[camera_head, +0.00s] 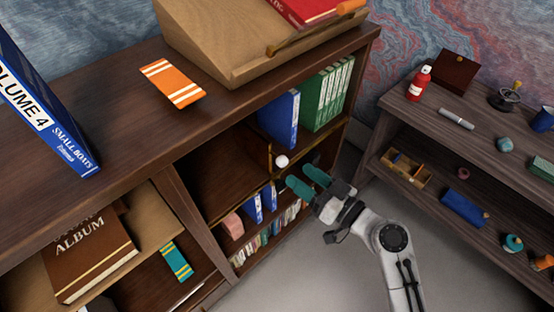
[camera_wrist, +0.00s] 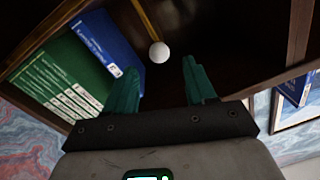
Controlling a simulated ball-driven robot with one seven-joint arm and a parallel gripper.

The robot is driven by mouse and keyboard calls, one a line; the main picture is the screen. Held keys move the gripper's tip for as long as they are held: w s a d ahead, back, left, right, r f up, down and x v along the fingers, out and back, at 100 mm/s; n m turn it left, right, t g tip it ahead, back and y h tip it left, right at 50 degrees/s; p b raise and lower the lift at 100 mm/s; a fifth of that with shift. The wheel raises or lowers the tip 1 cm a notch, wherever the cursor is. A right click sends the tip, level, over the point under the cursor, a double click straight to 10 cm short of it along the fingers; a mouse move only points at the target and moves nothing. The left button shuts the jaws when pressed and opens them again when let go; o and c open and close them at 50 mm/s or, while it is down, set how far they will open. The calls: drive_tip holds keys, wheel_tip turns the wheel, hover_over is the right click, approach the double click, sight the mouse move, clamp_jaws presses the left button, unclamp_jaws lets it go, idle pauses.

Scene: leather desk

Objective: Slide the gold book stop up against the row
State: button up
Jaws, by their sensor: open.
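The gold book stop (camera_head: 269,160) is a thin upright strip with a white ball knob (camera_head: 281,161), on the upper shelf of the bookcase. It stands left of the row, apparently with a gap. The row is a blue book (camera_head: 279,117) and several green books (camera_head: 327,96). My gripper (camera_head: 302,178) is open and empty in front of the shelf, just short of the knob. In the wrist view, the knob (camera_wrist: 159,52) lies ahead between my teal fingers (camera_wrist: 160,70), and the gold strip (camera_wrist: 146,18) rises behind it. The blue book (camera_wrist: 104,42) is left of it.
A gold rail (camera_head: 235,207) runs along the shelf's front edge. The shelf left of the stop is empty. Blue binders (camera_head: 262,203) and thin colourful volumes fill the shelf below. A side unit (camera_head: 470,140) with small objects stands at the right.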

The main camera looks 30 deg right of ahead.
sight(282, 161)
drive_tip(key=p+x, duration=0.1)
drive_tip(key=x, duration=0.6)
drive_tip(key=shift+w+p, duration=0.2)
drive_tip(key=shift+p, duration=0.15)
clamp_jaws()
idle(0.3)
